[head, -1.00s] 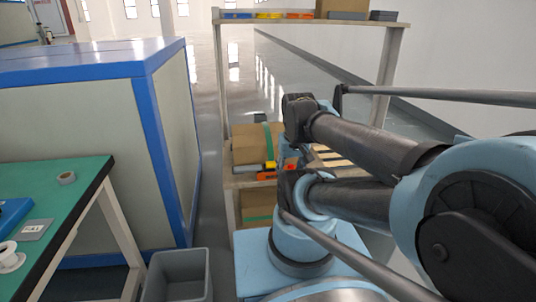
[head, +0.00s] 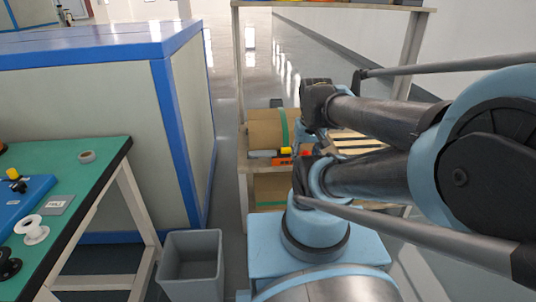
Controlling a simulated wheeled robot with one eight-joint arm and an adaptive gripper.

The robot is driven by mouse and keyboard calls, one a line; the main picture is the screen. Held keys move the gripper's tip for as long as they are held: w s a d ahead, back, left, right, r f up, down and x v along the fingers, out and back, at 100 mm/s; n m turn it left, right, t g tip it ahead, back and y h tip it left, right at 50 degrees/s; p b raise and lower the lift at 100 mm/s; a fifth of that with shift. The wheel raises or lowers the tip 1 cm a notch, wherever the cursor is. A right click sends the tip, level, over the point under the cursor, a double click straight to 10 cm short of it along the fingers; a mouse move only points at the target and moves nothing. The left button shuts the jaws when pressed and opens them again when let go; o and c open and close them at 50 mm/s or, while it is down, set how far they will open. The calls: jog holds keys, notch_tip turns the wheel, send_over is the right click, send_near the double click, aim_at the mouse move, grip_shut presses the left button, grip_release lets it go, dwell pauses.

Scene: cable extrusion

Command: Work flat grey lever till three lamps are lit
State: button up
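I see no flat grey lever and no lamps that I can make out in the head view. My arm (head: 375,115) is folded at the right, over my light blue base. No gripper fingers can be made out; my gripper is hidden or outside the picture.
A green-topped table (head: 105,180) at the left carries a blue box (head: 22,200), a white spool (head: 31,229), a grey plate (head: 58,205) and a tape roll (head: 87,156). A grey bin (head: 190,270) stands beside it. Behind are a blue-framed cabinet (head: 90,100) and a shelf rack (head: 240,100).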

jog(key=shift+c, duration=1.1)
jog(key=shift+s+r, duration=0.25)
jog(key=shift+s, duration=0.1)
jog(key=c, duration=0.4)
jog(key=shift+a+r, duration=0.1)
jog(key=shift+r, duration=0.15)
grip_shut()
jog(key=w+a+r+g, duration=0.1)
jog(key=w+a+r, duration=0.2)
jog(key=w, duration=0.6)
jog(key=w+a+r, duration=0.3)
jog(key=w, duration=0.6)
jog(key=w+a+f, duration=0.4)
jog(key=w+a, duration=0.1)
jog(key=w, duration=0.3)
jog(key=w+a+f+g, duration=0.1)
jog(key=w+a+f, duration=0.4)
jog(key=w, duration=0.4)
jog(key=shift+w+a, duration=0.25)
